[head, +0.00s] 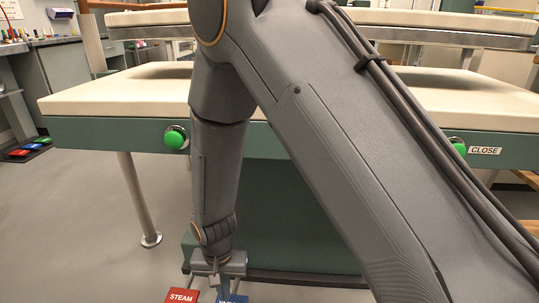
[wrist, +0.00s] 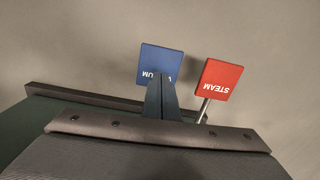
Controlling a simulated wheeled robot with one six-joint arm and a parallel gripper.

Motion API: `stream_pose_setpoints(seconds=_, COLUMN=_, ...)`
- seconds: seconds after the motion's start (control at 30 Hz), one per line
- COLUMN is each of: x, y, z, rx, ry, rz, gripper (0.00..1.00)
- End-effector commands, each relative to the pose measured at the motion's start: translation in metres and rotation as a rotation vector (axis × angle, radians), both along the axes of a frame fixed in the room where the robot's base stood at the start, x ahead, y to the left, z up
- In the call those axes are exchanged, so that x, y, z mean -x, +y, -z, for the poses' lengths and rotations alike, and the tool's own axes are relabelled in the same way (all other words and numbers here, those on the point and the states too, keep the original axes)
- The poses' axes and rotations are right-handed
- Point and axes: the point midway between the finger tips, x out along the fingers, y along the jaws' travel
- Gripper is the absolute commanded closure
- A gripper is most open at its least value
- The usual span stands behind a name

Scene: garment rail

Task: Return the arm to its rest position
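My arm comes down across the middle of the head view, with the wrist low in front of the press. My gripper (head: 214,278) points down near the floor pedals; it also shows in the wrist view (wrist: 160,80). Its two dark fingers lie together with nothing seen between them. A blue pedal (wrist: 158,60), its lettering partly hidden by the fingers, is just beyond the fingertips. I cannot tell whether they touch it. A red STEAM pedal (wrist: 220,79) on a metal stem is beside it; in the head view it is at the bottom edge (head: 181,296).
The press has a pale lower board (head: 110,95) and an upper one (head: 440,20) above it. Green buttons sit on its front, left (head: 175,138) and right (head: 458,146), the right one by a CLOSE label (head: 485,150). A metal leg (head: 138,200) stands left.

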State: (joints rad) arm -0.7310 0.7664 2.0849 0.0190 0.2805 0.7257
Motion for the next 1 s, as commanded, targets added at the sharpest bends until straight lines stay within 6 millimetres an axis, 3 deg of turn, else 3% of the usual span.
stream_pose_setpoints(seconds=0.03, x=0.000, y=0.000, z=-0.025, rx=-0.010, ry=-0.007, rz=-0.023, gripper=1.00)
stream_pose_setpoints(seconds=0.2, x=0.012, y=-0.010, z=-0.092, rx=-0.026, ry=-0.013, rz=-0.113, gripper=1.00)
stream_pose_setpoints(seconds=0.5, x=0.051, y=-0.040, z=-0.193, rx=-0.062, ry=-0.022, rz=-0.277, gripper=1.00)
stream_pose_setpoints(seconds=0.7, x=0.087, y=-0.065, z=-0.245, rx=-0.089, ry=-0.030, rz=-0.390, gripper=1.00)
stream_pose_setpoints(seconds=1.0, x=0.131, y=-0.095, z=-0.285, rx=-0.121, ry=-0.037, rz=-0.516, gripper=1.00)
